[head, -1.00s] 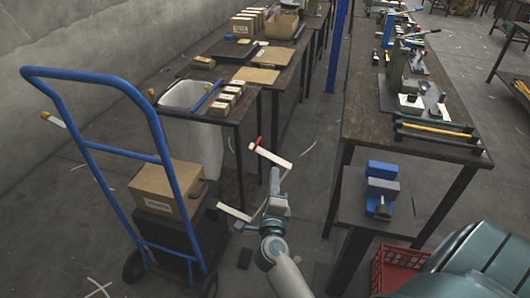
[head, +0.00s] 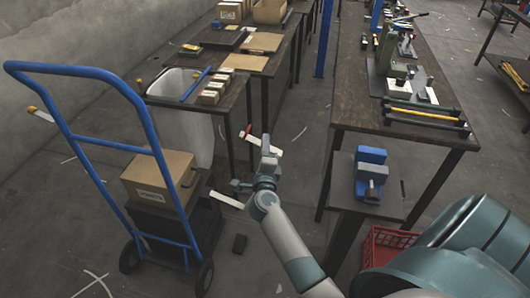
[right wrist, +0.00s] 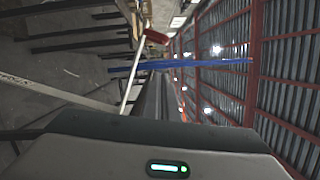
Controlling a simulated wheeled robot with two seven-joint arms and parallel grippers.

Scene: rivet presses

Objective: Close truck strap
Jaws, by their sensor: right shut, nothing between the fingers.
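The blue hand truck (head: 82,142) stands at the left with a cardboard box (head: 158,180) on a dark case (head: 160,222). A white strap piece with a red end (head: 274,151) shows to its right, standing out in the air. A second white piece (head: 226,200) is lower, near the truck's right side. A white piece with a yellow end (head: 40,115) sticks out at the truck's left. My right gripper (head: 267,150) is shut and empty, overlapping the red-ended piece; contact is unclear. The red-ended piece also shows in the right wrist view (right wrist: 132,75). My left gripper is out of view.
A dark table (head: 235,100) with small boxes and a pale bin (head: 185,115) stand behind the truck. A workbench (head: 350,110) with presses is at the right, with a blue vise (head: 370,172) and red crate (head: 385,246) nearby. Floor between is mostly clear.

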